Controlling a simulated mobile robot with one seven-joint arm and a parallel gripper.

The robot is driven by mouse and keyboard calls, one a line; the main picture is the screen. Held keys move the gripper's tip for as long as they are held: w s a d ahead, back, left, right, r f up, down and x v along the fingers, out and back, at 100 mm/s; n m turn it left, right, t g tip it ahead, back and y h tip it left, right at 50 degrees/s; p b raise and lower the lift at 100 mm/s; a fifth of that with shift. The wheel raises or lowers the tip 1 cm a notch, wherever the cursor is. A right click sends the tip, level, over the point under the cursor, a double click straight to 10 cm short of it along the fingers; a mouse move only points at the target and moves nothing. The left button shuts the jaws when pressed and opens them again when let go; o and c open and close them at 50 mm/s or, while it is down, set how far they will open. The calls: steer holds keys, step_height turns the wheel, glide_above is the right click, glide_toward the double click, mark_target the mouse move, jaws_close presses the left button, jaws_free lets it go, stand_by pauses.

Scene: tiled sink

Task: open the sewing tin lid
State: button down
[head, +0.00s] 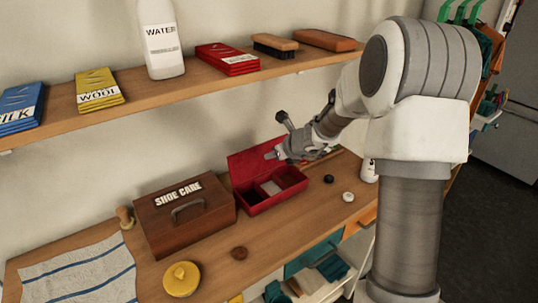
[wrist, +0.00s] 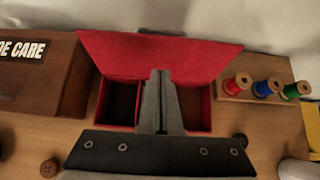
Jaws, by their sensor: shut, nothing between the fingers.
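The sewing tin is a red box (head: 262,207) on the wooden counter, with inner compartments showing. It also shows in the wrist view (wrist: 203,121). Its red lid (head: 244,165) stands raised at the back edge, tilted up and away from the open box; in the wrist view the lid (wrist: 110,52) spans behind the compartments. My gripper (head: 273,155) is shut and empty, above the tin and in front of the lid. In the wrist view its fingertips (wrist: 160,75) overlap the lid; I cannot tell whether they touch it.
A brown shoe care box (head: 185,215) stands close left of the tin. A rack with red, blue and green spools (wrist: 267,88) is close right. Buttons (head: 348,197) lie in front. A shelf (head: 195,85) with packets and a water bottle (head: 161,42) runs above.

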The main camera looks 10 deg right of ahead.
steer(key=w+a+r+p+v, duration=0.1)
steer(key=p+v, duration=0.2)
steer(key=v, duration=0.8)
steer(key=s+a+r+n+g, duration=0.1)
steer(key=s+a+r+n, duration=0.3)
steer(key=s+n, duration=0.35)
steer(key=s+a+r+n+g, duration=0.1)
steer(key=s+a+r+n, duration=0.25)
steer(key=s+n, duration=0.35)
steer(key=s+d+n+h, duration=0.2)
steer(key=s+n, duration=0.6)
steer(key=s+d+n+g+h, duration=0.1)
steer(key=s+n, duration=0.7)
steer(key=n, duration=0.1)
steer(key=shift+s+d+r+h, duration=0.25)
steer(key=shift+d+r+h, duration=0.1)
steer(key=shift+d+h, duration=0.05)
steer(key=shift+d, duration=0.1)
